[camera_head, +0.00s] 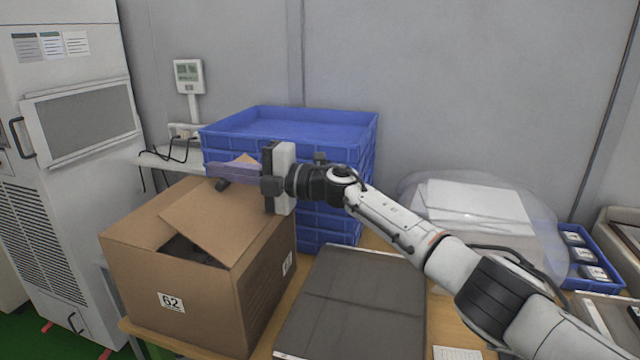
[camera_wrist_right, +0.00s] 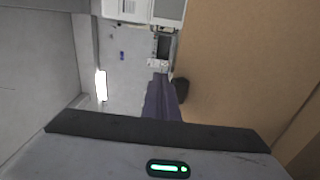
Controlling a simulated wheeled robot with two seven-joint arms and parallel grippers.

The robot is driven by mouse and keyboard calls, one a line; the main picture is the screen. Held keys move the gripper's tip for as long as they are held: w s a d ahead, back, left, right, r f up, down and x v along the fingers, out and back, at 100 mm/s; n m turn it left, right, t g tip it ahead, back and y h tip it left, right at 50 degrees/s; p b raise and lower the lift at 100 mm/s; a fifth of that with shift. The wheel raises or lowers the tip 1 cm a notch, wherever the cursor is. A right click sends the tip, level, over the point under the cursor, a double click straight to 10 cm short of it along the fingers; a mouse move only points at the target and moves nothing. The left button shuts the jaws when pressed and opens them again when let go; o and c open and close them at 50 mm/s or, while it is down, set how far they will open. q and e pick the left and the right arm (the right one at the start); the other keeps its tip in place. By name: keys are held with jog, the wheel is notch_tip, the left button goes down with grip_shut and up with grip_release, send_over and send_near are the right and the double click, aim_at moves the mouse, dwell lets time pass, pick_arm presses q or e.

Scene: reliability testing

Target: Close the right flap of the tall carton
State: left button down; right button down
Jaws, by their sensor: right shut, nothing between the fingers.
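The tall brown carton (camera_head: 175,290), labelled 62, stands on the table at the left. Its right flap (camera_head: 225,222) leans inward from the right edge over the opening, with a dark gap under its front edge. The left flap (camera_head: 145,218) lies inward and low. My right gripper (camera_head: 222,178) is shut and empty, pointing left over the back of the carton, just behind the right flap; I cannot tell whether they touch. In the right wrist view its purple fingers (camera_wrist_right: 160,97) show beside a brown cardboard surface (camera_wrist_right: 240,60). My left gripper is not in view.
Stacked blue crates (camera_head: 320,128) stand right behind the carton and my gripper. A dark flat panel (camera_head: 355,305) lies to the carton's right. A clear bag (camera_head: 475,210) and a small blue tray (camera_head: 590,262) are farther right. A white cabinet (camera_head: 70,150) stands at left.

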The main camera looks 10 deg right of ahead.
aim_at(215, 181)
jog(key=shift+w+a+f+g+h+p, duration=0.3)
jog(key=shift+a+f+g+h, duration=0.1)
jog(key=shift+a+f, duration=0.1)
jog(key=shift+w+a+f+g+h+p, duration=0.15)
jog(key=shift+a+f+g+h, duration=0.15)
jog(key=shift+h, duration=0.4)
jog(key=shift+w+a+f+g+h+p, duration=0.1)
jog(key=shift+a+f+g+h+p, duration=0.1)
jog(key=shift+f+g+h, duration=0.35)
jog(key=shift+w+a+f, duration=0.2)
jog(key=shift+a+f, duration=0.15)
jog(key=shift+f, duration=0.35)
